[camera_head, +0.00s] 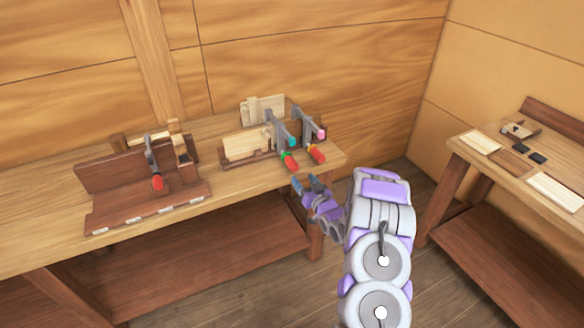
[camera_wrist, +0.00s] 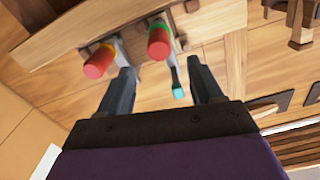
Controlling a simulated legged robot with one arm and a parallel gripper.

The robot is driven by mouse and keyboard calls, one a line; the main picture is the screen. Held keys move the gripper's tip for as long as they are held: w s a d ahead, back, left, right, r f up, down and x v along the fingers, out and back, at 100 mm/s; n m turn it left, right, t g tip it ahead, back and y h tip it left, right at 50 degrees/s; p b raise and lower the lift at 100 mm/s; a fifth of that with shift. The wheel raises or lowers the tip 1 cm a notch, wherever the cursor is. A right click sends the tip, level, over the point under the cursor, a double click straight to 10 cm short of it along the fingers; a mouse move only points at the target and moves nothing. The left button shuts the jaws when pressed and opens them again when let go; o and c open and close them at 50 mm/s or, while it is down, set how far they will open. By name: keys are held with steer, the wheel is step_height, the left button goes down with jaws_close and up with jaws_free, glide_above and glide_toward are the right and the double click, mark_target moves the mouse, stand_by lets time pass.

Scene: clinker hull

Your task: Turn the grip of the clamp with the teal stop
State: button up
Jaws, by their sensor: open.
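The clamp with the teal stop (camera_head: 291,141) is the left of two clamps at the right end of the long bench. Its red grip (camera_head: 290,162) has a green collar and points toward the room. In the wrist view this grip (camera_wrist: 158,44) appears beyond the space between the fingertips, and the teal stop (camera_wrist: 179,93) shows between the fingers. My gripper (camera_head: 306,183) is open and empty, just in front of the bench edge and near the grip, apparently apart from it. In the wrist view, my gripper (camera_wrist: 161,66) has a finger on each side of the view's middle.
A neighbouring clamp has a pink stop (camera_head: 322,134) and a red grip with a yellow-orange collar (camera_wrist: 99,62), close to the left finger in the wrist view. Another red-gripped clamp (camera_head: 157,182) is on a dark jig at left. A second bench (camera_head: 470,150) stands right.

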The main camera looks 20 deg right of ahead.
mark_target(296, 169)
steer(key=w+b, duration=0.2)
steer(key=w, duration=0.8)
steer(key=shift+w+a, duration=0.1)
steer(key=shift+w, duration=0.05)
steer(key=c, duration=1.1)
